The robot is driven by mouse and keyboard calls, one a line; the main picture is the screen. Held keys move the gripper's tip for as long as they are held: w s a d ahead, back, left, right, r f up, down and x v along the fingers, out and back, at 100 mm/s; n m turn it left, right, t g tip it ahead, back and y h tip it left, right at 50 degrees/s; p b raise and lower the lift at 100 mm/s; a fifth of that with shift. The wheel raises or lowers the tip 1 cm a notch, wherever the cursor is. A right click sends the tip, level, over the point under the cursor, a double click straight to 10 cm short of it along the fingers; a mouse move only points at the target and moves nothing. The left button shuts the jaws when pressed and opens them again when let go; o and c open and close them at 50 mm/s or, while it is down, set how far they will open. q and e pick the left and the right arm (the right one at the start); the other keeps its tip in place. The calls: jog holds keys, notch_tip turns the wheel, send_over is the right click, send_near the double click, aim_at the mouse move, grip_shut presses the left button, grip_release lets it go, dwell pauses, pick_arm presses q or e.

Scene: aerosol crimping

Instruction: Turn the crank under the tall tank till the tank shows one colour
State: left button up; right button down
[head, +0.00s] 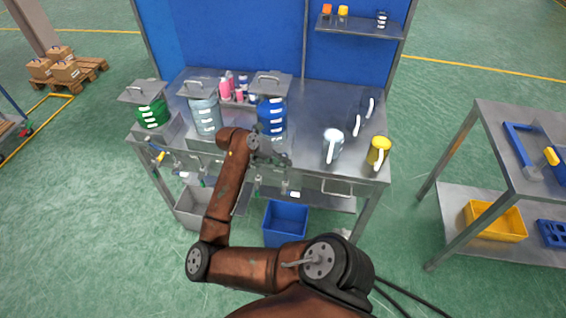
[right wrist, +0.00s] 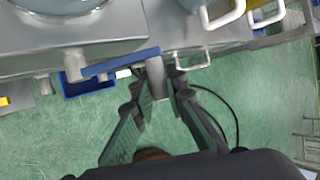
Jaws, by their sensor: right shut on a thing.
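Three lidded tanks stand in a row on the bench: a green one (head: 152,112), a pale clear one (head: 205,115) and a blue one (head: 271,118). The pale one looks the tallest; the blue one shows an even blue where visible. My right gripper (head: 277,158) is at the bench front, below the blue tank. In the right wrist view its fingers (right wrist: 157,87) are shut on the grey upright grip (right wrist: 156,76) of a crank with a blue arm (right wrist: 118,65). A tank's round base (right wrist: 62,8) shows above it. The crank is mostly hidden in the head view. My left gripper is out of view.
A blue bin (head: 286,222) and a grey bin (head: 190,206) sit below. A side table (head: 495,112) stands at right, with floor between.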

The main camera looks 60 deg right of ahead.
jog(key=c, duration=1.9)
grip_release()
jog(key=v, duration=1.2)
